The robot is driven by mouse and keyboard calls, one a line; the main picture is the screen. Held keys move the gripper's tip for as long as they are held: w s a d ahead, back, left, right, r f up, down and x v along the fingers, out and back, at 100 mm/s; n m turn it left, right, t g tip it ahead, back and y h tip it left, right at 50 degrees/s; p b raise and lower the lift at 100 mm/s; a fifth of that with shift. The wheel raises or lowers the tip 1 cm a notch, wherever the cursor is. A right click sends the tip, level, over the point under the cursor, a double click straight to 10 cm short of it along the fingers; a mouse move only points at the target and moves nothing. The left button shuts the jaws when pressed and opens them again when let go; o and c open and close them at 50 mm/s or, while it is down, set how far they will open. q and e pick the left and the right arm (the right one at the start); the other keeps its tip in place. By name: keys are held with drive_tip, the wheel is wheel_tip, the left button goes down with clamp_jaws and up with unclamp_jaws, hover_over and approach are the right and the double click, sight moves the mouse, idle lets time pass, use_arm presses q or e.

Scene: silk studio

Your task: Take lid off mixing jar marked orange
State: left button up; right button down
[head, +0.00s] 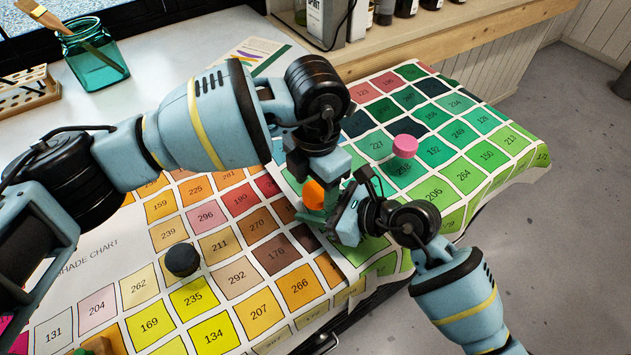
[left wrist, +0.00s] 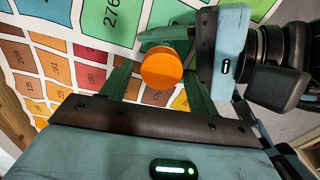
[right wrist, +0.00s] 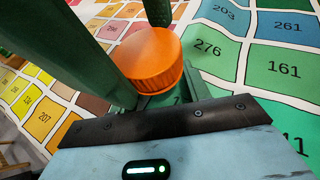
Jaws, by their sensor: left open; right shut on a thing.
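The orange lid (head: 314,194) sits on its small mixing jar, between my two grippers over the shade charts. It also shows from above in the left wrist view (left wrist: 162,67) and with its ribbed side in the right wrist view (right wrist: 147,65). The jar body under it is mostly hidden by green fingers. My right gripper (right wrist: 160,96) is shut on the jar below the lid. My left gripper (left wrist: 155,82) is open, its green fingers on either side of the lid. I cannot tell whether they touch it.
A pink-topped jar (head: 405,146) stands on the green chart, and a black-topped one (head: 182,260) on the yellow chart. A teal glass jar with brushes (head: 95,58) and a wooden rack (head: 27,92) stand at the back left. Bottles line the back shelf.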

use_arm(q)
wheel_tip(320, 180, up, 4)
drive_tip(key=shift+d+r, duration=0.15)
drive_tip(key=shift+r, duration=0.05)
drive_tip(key=shift+c, duration=1.4)
drive_tip(key=m, duration=0.3)
drive_tip(key=r+m, duration=0.1)
drive_tip(key=m, duration=0.2)
drive_tip(key=shift+d, duration=0.15)
drive_tip(key=m, duration=0.5)
drive_tip(key=shift+s+r, duration=0.1)
drive_tip(key=shift+r, duration=0.2)
drive_tip(key=m, duration=0.3)
drive_tip(key=r+m, duration=0.1)
drive_tip(key=m, duration=0.2)
drive_tip(key=shift+m, duration=0.3)
drive_tip(key=m, duration=0.6)
drive_tip(key=shift+a+r, duration=0.2)
drive_tip(key=shift+r, duration=0.2)
drive_tip(key=shift+f, duration=0.1)
drive_tip(key=shift+f, duration=3.95)
